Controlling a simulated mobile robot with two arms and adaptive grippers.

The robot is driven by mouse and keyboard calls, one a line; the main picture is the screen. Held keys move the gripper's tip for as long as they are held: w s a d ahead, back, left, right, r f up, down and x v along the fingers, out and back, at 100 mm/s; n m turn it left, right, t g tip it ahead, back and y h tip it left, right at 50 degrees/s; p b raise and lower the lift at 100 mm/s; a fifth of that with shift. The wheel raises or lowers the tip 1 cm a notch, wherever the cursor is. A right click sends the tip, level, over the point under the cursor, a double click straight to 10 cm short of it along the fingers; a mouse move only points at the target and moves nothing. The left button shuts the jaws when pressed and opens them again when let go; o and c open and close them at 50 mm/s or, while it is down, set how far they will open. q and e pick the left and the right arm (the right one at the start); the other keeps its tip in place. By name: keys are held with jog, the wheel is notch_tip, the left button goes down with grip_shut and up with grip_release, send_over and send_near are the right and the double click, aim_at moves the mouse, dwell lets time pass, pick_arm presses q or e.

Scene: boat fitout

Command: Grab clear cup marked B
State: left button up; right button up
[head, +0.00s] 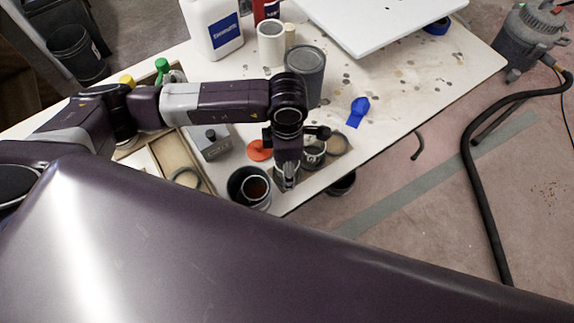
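I cannot make out a letter B on any cup. My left gripper (289,184) points down at the near edge of the white table, and its fingers are too small and dark to judge. A small cup-like vessel (314,154) stands just right of it, partly hidden by the gripper. A dark round container (238,186) stands to its left, with a smaller vessel of reddish-brown contents (256,189) in it. Whatever is directly under the gripper is largely hidden. My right gripper is not in view.
A grey can (306,77), a white cup (271,45), a white jug (212,30) and a red can (265,10) stand behind my arm. A blue crumpled item (358,111) and orange lid (260,150) lie on the table (415,95). Its right side is mostly clear.

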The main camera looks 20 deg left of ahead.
pick_arm(q)
jog(key=c, duration=1.1)
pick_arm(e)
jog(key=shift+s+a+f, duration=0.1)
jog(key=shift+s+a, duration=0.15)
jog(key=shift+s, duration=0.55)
